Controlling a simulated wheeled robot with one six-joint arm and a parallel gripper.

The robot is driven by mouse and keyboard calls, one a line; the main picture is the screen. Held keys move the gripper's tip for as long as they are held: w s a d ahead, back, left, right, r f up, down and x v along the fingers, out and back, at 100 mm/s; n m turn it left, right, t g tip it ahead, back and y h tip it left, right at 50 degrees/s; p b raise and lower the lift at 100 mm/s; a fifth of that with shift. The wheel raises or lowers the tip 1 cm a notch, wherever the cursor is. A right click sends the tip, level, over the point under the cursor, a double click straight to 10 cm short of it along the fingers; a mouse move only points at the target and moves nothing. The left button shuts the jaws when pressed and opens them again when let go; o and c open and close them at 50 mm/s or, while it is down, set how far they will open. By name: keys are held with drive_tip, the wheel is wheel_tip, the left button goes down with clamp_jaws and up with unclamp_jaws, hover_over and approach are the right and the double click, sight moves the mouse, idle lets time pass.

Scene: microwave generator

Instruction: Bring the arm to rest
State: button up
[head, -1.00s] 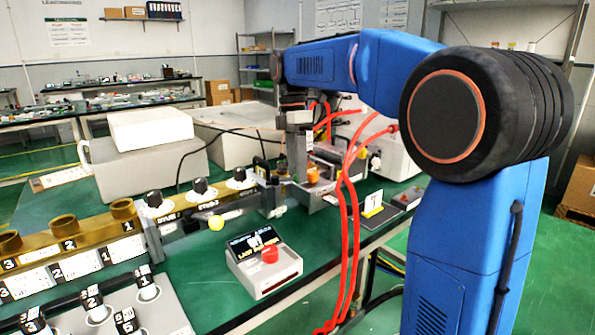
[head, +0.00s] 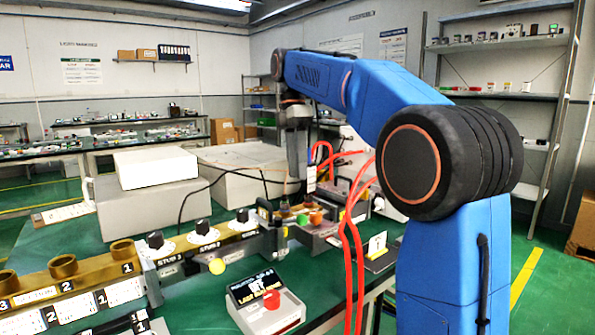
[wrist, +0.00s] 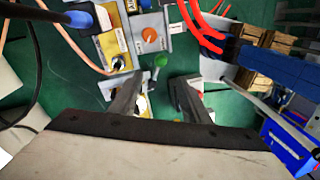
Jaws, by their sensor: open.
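My blue arm (head: 365,90) reaches from its shoulder at the right out over the green bench (head: 205,290). Its forearm end points down over the bench equipment in the head view. My gripper (wrist: 157,92) is open and empty in the wrist view, with two dark fingers apart. Below and between them lies the bench area with a green knob (wrist: 160,60). An orange knob (wrist: 149,35) on a grey plate is farther up the picture. In the head view the fingertips are small and hard to make out near the equipment.
A display box with a red button (head: 268,300) stands at the bench front. Brass sockets (head: 123,256) and black-knobbed stub units (head: 202,230) line the left. Red hoses (head: 352,230) hang close to my arm. A white box (head: 155,168) stands behind.

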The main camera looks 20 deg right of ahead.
drive_tip(key=s+d+f+m+t, duration=0.2)
drive_tip(key=s+f+m+t, duration=0.5)
drive_tip(key=s+f+m, duration=1.1)
drive_tip(key=s+f, duration=1.1)
drive_tip(key=s, duration=0.2)
drive_tip(key=shift+d+f, duration=0.25)
drive_tip(key=shift+d, duration=0.1)
drive_tip(key=shift+s, duration=0.1)
drive_tip(key=c, duration=0.3)
drive_tip(key=shift+d, duration=0.1)
